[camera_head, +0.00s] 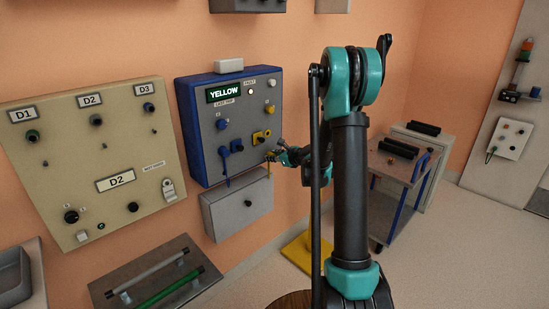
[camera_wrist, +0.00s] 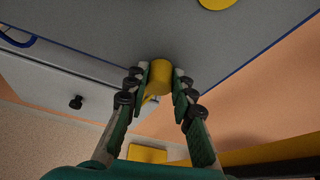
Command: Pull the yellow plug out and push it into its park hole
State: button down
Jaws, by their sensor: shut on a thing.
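The yellow plug (camera_wrist: 160,76) is a short yellow cylinder between my two fingertips in the wrist view, with its far end at the grey panel face. I cannot tell whether it sits in a hole or only touches the face. My gripper (camera_head: 274,156) is shut on it at the panel's lower right in the head view. The blue-edged panel (camera_head: 205,160) has a lit display (camera_head: 224,93) reading YELLOW. A yellow fitting (camera_head: 261,137) is on the panel just above my gripper; a yellow round part (camera_wrist: 215,3) shows at the wrist view's top edge. Lettering near the holes is too small to read.
Blue fittings (camera_head: 237,145) sit left of the yellow one, with a blue cord hanging below. A grey box (camera_head: 237,205) is mounted under the panel. A beige panel (camera_head: 60,165) is at left, a cart (camera_head: 405,170) at right.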

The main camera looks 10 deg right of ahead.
jog(key=c, duration=1.2)
grip_release()
jog(key=shift+w, duration=0.1)
jog(key=shift+d+f+v, duration=0.3)
jog(key=shift+f+v, duration=0.4)
jog(key=shift+v, duration=7.05)
jog(key=s+a+f+n+g+h, duration=0.1)
jog(key=s+a+f+n+g, duration=0.2)
jog(key=s+n, duration=0.45)
jog(key=s+a+f+n+g+h, duration=0.1)
jog(key=s+a+f+n+g, duration=0.15)
jog(key=s+n, duration=0.55)
jog(key=s+d+f+n+g+h, duration=0.1)
jog(key=s+f+n+h, duration=0.1)
jog(key=s+n, duration=0.3)
jog(key=s+d+f+n+g+h, duration=0.1)
jog(key=s+d+f+n+h, duration=0.1)
jog(key=s+n, duration=0.4)
jog(key=s+f, duration=0.1)
jog(key=s, duration=0.4)
jog(key=shift+d+h, duration=0.25)
jog(key=shift+h, duration=0.15)
